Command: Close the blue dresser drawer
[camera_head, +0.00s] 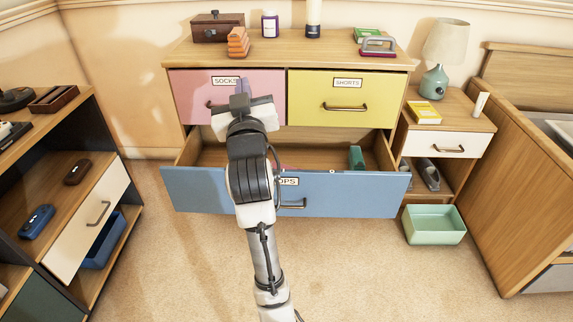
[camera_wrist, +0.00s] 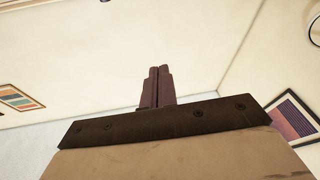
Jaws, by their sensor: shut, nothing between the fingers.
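The blue dresser drawer (camera_head: 350,193) is pulled well out of the wooden dresser (camera_head: 300,45), below a pink and a yellow drawer. Its front has a label partly hidden by my arm, and a dark handle (camera_head: 292,204). A small green item (camera_head: 356,158) lies inside at the right. My arm reaches up across the drawer front. My gripper (camera_head: 240,92) is in front of the pink drawer, higher than the blue drawer. In the wrist view my gripper (camera_wrist: 158,72) is shut and empty, with its fingers together against a pale wall. I cannot tell whether my arm touches the drawer.
The pink drawer (camera_head: 262,84) and yellow drawer (camera_head: 340,112) are shut. A nightstand (camera_head: 450,125) with a lamp stands at the right, with a green bin (camera_head: 434,224) below it. A shelf unit (camera_head: 70,200) stands at the left. The carpet (camera_head: 150,260) in front is clear.

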